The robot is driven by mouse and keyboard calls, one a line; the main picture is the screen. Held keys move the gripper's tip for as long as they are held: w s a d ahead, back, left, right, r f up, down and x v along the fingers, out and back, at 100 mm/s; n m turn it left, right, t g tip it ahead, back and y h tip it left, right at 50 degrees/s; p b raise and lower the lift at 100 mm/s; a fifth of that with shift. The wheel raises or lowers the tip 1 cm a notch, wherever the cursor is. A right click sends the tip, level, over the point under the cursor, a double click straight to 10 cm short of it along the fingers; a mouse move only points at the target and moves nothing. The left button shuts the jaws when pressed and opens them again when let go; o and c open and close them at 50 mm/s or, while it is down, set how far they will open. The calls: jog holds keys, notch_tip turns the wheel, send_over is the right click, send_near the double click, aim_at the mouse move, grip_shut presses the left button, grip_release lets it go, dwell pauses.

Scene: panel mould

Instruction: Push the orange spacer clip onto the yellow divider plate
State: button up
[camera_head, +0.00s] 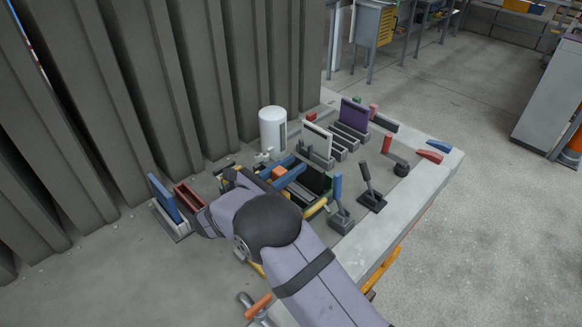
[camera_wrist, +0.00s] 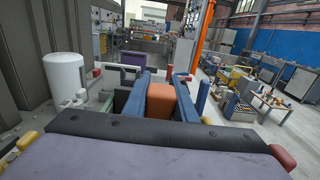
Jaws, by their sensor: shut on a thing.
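My gripper (camera_head: 288,169) is shut on the orange spacer clip (camera_head: 279,173), a small block between its blue fingers. In the wrist view the fingers (camera_wrist: 160,92) stand on either side of the clip (camera_wrist: 160,101). The clip is held above the grey bench, among the dark slotted racks. I cannot make out the yellow divider plate for certain. Small yellow parts show beside my gripper in the head view, but which thing they belong to is unclear. My arm hides part of the bench, and contact between clip and plate cannot be seen.
A white cylinder (camera_head: 272,130) stands behind my gripper. A purple plate (camera_head: 354,113) and a white plate (camera_head: 318,139) stand in racks to the right. A blue plate (camera_head: 164,198) stands at left. Black levers (camera_head: 371,193) are at right. A ribbed wall (camera_head: 140,75) borders the bench.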

jog(key=shift+d+f, duration=0.35)
jog(key=shift+f, duration=0.05)
dwell(0.8)
jog(key=shift+s+f, duration=0.1)
jog(key=shift+f, duration=0.05)
dwell(0.7)
jog(key=s+d+r+m+g+h+p, duration=0.1)
jog(key=d+r+p, duration=0.25)
jog(key=r, duration=0.25)
jog(key=s+d+r+p, duration=0.1)
jog(key=d+r+p, duration=0.2)
jog(key=r+p, duration=0.3)
jog(key=s+d+f+p, duration=0.4)
jog(key=s, duration=0.4)
jog(key=s+d+f+p, duration=0.4)
jog(key=s+f, duration=0.1)
jog(key=s, duration=0.2)
jog(key=shift+s+f+g, duration=0.2)
jog(key=shift+s+g, duration=0.15)
jog(key=shift+g, duration=0.05)
jog(key=shift+w+a, duration=0.1)
jog(key=shift+w, duration=0.05)
